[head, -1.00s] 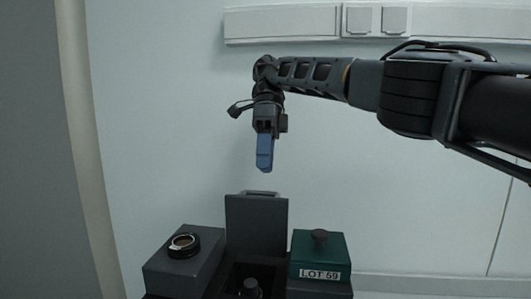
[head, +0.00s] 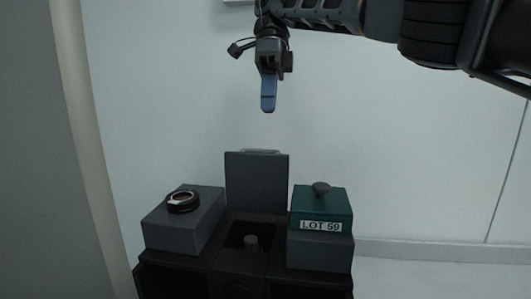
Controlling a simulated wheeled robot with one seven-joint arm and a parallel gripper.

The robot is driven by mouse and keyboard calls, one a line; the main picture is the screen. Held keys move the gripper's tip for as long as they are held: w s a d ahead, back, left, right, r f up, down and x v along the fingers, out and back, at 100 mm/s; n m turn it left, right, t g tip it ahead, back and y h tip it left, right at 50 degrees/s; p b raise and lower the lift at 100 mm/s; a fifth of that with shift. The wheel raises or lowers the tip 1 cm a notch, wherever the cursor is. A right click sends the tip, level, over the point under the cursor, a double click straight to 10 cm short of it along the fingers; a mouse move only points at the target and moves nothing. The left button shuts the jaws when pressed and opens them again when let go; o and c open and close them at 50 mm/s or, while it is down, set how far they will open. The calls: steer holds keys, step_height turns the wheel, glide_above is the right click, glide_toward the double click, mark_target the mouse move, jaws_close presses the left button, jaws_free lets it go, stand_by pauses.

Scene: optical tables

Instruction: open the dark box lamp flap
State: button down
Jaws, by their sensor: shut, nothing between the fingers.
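In the head view, the dark box (head: 239,258) stands low in the middle. Its lamp flap (head: 257,183) stands upright at the back of the opening, with a lighter handle strip along its top edge. A small dark round-topped part (head: 251,242) shows inside the open compartment. My gripper (head: 268,106) points down above the flap, apart from it. Its blue fingers are together, with nothing held between them.
Left of the opening, a grey block (head: 172,234) bears a dark ring with a glassy centre (head: 183,201). On the right, a green knobbed box labelled LOT 59 (head: 322,208) sits on a grey block (head: 319,251). A pale wall is behind.

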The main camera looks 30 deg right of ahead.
mark_target(264, 162)
steer(key=b+x, duration=0.1)
steer(key=x, duration=0.8)
steer(key=shift+f, duration=0.4)
steer(key=shift+s+a+b, duration=0.1)
steer(key=shift+b, duration=0.2)
steer(key=shift+s+a+r+t+h+b, duration=0.1)
steer(key=shift+s+a+t+h+b, duration=0.45)
steer(key=shift+s+t, duration=0.2)
steer(key=shift+s+a+r, duration=0.1)
steer(key=shift+s+a, duration=0.1)
steer(key=shift+s, duration=0.15)
steer(key=shift+w, duration=0.1)
